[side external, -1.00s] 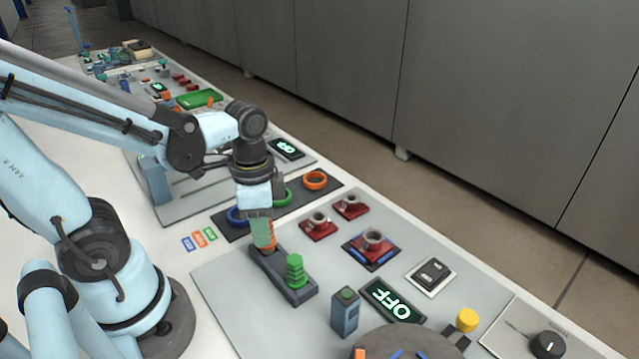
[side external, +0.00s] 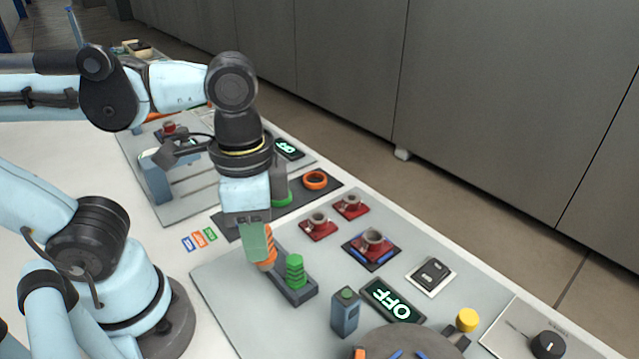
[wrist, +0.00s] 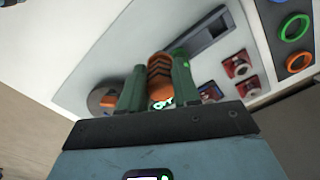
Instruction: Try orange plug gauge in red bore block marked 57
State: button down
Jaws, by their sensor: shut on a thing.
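My gripper (side external: 257,245) has green fingers and is shut on the orange plug gauge (side external: 269,252), which is ribbed. In the wrist view the orange gauge (wrist: 160,78) sits between the fingers (wrist: 158,88). The gauge overlaps the dark grey rack (side external: 299,297) in the side view; whether it touches the rack I cannot tell. A green plug gauge (side external: 295,271) stands in the rack. Red bore blocks with grey bores lie to the right: one (side external: 318,227), another behind it (side external: 351,206), and one on a blue-edged dark pad (side external: 373,243). Their numbers are not readable.
A grey post with a green button (side external: 345,312), a lit OFF display (side external: 392,300) and a dark round table (side external: 405,342) are in front. A switch box (side external: 431,273) is to the right. Orange (side external: 315,180) and green rings lie on a dark mat behind.

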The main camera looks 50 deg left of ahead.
jog(key=shift+w+d+r, duration=0.1)
jog(key=shift+d+r, duration=0.25)
jog(key=w+f+n, duration=0.2)
jog(key=w, duration=2)
jog(key=shift+s+d+f, duration=0.1)
jog(key=shift+f, duration=1.2)
jog(key=shift+s+d+f, duration=0.1)
jog(key=shift+f, duration=1.15)
jog(key=shift+f, duration=1.1)
dwell(0.8)
jog(key=shift+r, duration=2.95)
